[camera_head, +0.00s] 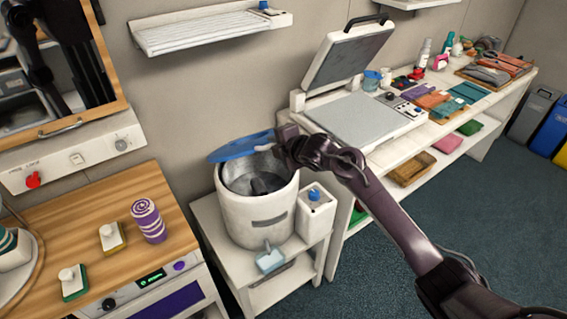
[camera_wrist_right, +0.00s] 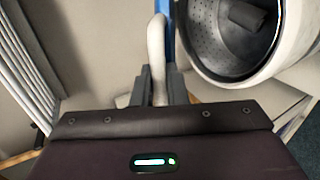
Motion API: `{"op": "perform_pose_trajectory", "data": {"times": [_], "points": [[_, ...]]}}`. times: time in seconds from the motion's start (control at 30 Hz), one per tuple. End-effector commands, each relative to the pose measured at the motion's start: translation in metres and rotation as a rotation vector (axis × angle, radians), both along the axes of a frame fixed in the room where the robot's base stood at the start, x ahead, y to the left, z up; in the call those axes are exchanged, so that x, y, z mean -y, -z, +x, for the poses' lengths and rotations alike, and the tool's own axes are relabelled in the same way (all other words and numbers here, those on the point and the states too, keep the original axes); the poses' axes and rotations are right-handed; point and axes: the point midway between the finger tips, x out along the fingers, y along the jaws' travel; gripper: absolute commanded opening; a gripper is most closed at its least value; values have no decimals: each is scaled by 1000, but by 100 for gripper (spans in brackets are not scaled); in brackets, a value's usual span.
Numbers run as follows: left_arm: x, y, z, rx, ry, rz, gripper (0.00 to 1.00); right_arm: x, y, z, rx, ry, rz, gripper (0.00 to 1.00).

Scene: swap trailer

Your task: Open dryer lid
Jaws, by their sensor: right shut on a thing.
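The dryer (camera_head: 258,218) is a white, round tub on a low stand, with its metal drum (camera_head: 242,178) showing from above. Its blue lid (camera_head: 238,148) stands raised at the back of the rim, so the mouth is uncovered. My right gripper (camera_head: 281,151) is at the lid's right end, above the drum. In the right wrist view its fingers (camera_wrist_right: 161,88) are shut on a pale handle (camera_wrist_right: 157,45), with a strip of the blue lid (camera_wrist_right: 165,28) behind it and the open drum (camera_wrist_right: 235,35) at the right. My left gripper is not in view.
A white bottle with a blue cap (camera_head: 316,212) and a light blue scoop (camera_head: 269,260) are close to the dryer. A wooden counter (camera_head: 105,195) is at the left. A heat press (camera_head: 350,120) stands open at the right. Shelves hang above.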

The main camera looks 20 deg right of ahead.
Motion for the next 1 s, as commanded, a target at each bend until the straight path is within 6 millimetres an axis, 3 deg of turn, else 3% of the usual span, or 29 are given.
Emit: {"op": "perform_pose_trajectory", "data": {"times": [0.03, 0.13, 0.4, 0.63, 1.0], "points": [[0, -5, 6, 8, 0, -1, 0, -2, -18, 10, 7, 1, 0, 0], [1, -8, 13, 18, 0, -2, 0, -7, -37, 24, 7, 0, -1, 0], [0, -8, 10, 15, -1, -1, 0, -19, -69, 55, 3, 0, 0, 0], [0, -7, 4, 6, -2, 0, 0, -24, -80, 67, 2, -1, -1, 0], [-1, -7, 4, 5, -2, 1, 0, -25, -82, 69, 1, -2, -1, 0]]}}
